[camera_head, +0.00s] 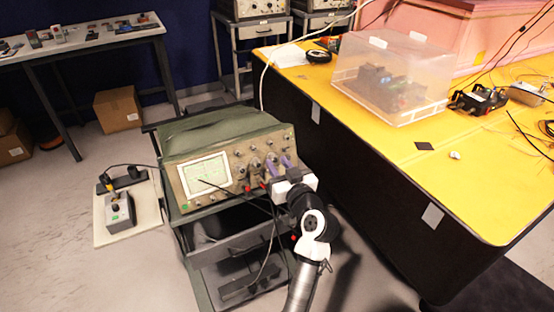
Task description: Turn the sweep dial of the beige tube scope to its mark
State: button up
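The beige tube scope (220,168) stands on a cart, with its lit screen (206,175) at the left of its front panel and several knobs at the right. My gripper (278,163) is at the right part of this panel, with two purple fingers visibly apart. The fingertips are close to the knobs. I cannot tell whether they touch one. The sweep dial and its mark are too small, or too covered by the fingers, to pick out.
Dark cables hang from the scope's front past the cart's drawer (245,243). A yellow table (400,150) with a clear plastic box (393,80) stands close on the right. A small grey box (120,212) lies on a pale board at the left. The left floor is mostly free.

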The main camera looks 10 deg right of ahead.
jog(key=shift+w+a, duration=0.15)
jog(key=shift+w, duration=0.4)
grip_shut()
jog(key=shift+m, duration=0.4)
jog(key=m+h+p, duration=0.2)
jog(key=m+p, duration=0.1)
jog(key=m, duration=0.1)
jog(key=shift+r+m, duration=0.15)
jog(key=shift+m, duration=0.15)
jog(key=shift+a+m+h+p, duration=0.1)
jog(key=shift+m+h+p, duration=0.2)
jog(key=shift+m+p, duration=0.45)
jog(key=shift+m, duration=0.25)
